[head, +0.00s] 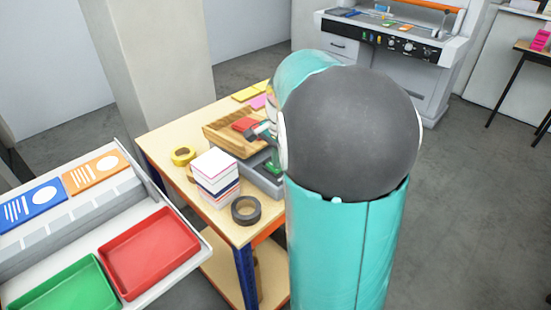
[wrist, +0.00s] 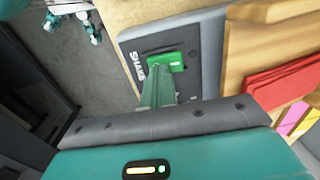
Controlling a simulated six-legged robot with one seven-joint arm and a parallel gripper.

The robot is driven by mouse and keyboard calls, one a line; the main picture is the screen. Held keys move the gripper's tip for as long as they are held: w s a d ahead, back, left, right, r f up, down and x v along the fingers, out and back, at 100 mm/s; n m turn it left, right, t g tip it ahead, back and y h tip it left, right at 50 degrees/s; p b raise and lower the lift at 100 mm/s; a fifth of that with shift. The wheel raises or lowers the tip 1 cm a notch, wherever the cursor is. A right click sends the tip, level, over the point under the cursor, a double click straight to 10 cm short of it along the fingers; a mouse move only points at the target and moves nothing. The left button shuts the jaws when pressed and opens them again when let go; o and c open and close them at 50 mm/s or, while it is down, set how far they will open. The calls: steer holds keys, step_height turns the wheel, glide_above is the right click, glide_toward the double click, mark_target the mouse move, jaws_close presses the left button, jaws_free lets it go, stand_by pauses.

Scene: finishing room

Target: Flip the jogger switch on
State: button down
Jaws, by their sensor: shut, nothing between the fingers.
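The jogger has a grey base (head: 260,180) and a wooden tray (head: 222,140) on the table in the head view; my arm hides its right part. In the wrist view the grey base (wrist: 208,75) carries a dark switch plate with white lettering, partly hidden. A bright green switch (wrist: 170,60) sits on that plate. Which way it is set I cannot tell. My gripper (wrist: 160,72) is shut and empty, its fingertips over the plate at the switch's near edge. Whether they touch it is unclear.
Left of the jogger on the table (head: 163,137) are a paper stack (head: 214,178), yellow tape (head: 183,155) and dark tape (head: 246,210). A rack with a red tray (head: 150,250) and green tray (head: 62,290) stands front left. A grey machine (head: 385,50) stands behind. Floor at right is clear.

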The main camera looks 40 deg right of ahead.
step_height(320, 180, up, 14)
steer(key=shift+s, duration=0.45)
steer(key=shift+s+f, duration=0.1)
steer(key=shift+s+a+t, duration=0.15)
steer(key=shift+a+t, duration=0.05)
steer(key=shift+t, duration=0.4)
steer(key=shift+a, duration=0.1)
steer(key=w+f, duration=0.1)
steer(key=f, duration=0.8)
steer(key=w+f, duration=0.1)
steer(key=f, duration=0.3)
steer(key=shift+w+a+f, duration=0.2)
steer(key=shift+w+f, duration=0.15)
